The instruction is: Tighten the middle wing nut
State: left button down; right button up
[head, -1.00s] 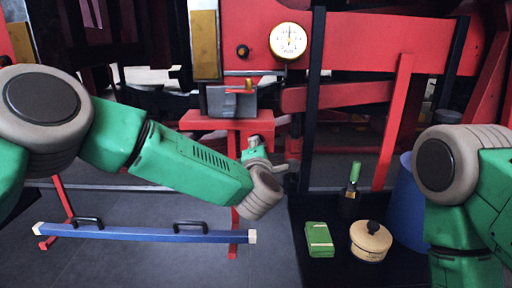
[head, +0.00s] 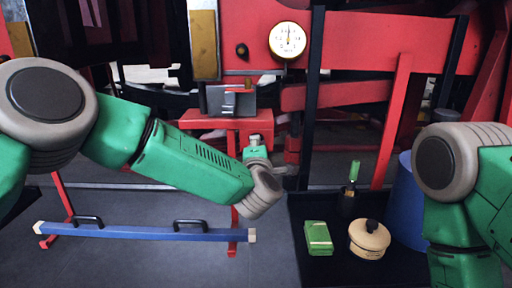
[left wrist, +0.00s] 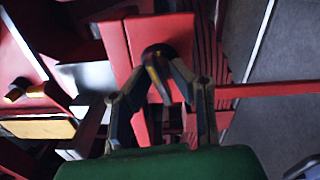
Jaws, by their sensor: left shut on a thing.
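My left gripper (left wrist: 163,65) reaches toward the red bench block (left wrist: 120,45) in the left wrist view. Its two fingers converge on a small dark and brass-coloured piece (left wrist: 156,80), which seems to be a wing nut. The fingers cover much of it, and I cannot tell from its shape whether it is the middle one. In the head view the left hand (head: 255,150) is just right of and below the red bench block (head: 215,118), with its fingertips hard to make out. No other wing nut is clearly visible. My right gripper is outside the views.
A grey metal box (head: 222,103) stands on the red block. A round gauge (head: 287,41) is above. A blue barrier (head: 140,232) lies low at left.

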pick_arm(q)
jog(key=shift+s+d+f, duration=0.1)
jog(key=shift+d+f, duration=0.05)
jog(key=shift+f, duration=0.1)
jog(key=c, duration=1.7)
grip_release()
jog(key=shift+d+r, duration=0.1)
jog(key=s, duration=1.1)
jog(key=shift+s, duration=0.35)
